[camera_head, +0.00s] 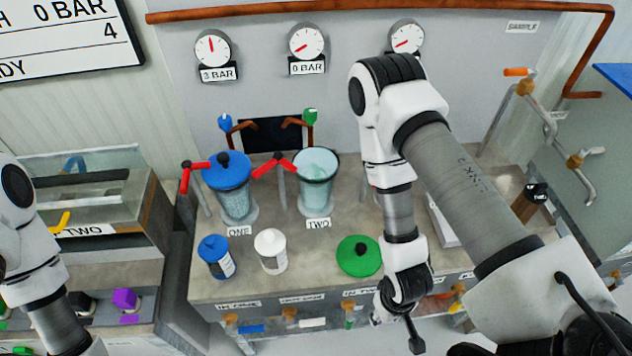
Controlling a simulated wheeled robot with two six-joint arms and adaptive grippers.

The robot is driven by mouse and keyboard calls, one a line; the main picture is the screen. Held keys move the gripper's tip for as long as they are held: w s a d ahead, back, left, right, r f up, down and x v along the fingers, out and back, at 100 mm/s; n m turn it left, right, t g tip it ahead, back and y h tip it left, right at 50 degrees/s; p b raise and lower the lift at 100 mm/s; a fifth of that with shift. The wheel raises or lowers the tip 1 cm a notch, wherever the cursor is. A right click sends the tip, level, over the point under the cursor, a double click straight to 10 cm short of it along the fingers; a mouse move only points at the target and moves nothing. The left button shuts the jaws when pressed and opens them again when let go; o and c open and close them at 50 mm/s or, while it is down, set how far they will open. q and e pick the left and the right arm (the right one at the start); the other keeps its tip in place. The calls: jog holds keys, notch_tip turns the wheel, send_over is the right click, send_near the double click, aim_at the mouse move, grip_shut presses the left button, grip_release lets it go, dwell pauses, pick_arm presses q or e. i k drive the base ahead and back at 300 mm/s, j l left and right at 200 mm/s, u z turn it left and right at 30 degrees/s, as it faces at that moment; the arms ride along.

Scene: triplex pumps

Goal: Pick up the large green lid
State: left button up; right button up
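The large green lid (357,258) lies flat on the worktop, right of the white bottle. It is a round green disc with a black knob on top. My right gripper (398,332) is at the worktop's front edge, to the right of and nearer than the lid, apart from it. It points downward, and one dark finger shows; I cannot tell how wide its fingers are. My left arm shows at the left edge, but its gripper is outside the view.
Vessel ONE (233,190) has a blue lid; vessel TWO (316,185) is open-topped. A blue bottle (216,257) and a white bottle (271,251) stand left of the lid. Red-handled valves (274,166) rise beside the vessels. Gauges (307,42) hang on the back panel.

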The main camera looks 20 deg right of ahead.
aim_at(360, 251)
jog(key=k+z, duration=0.1)
jog(key=z, duration=0.9)
jog(key=k+l+z, duration=0.2)
jog(key=l+z, duration=0.15)
jog(key=l, duration=0.25)
jog(key=l+z, duration=0.2)
jog(key=k+l, duration=0.05)
jog(key=l, duration=0.05)
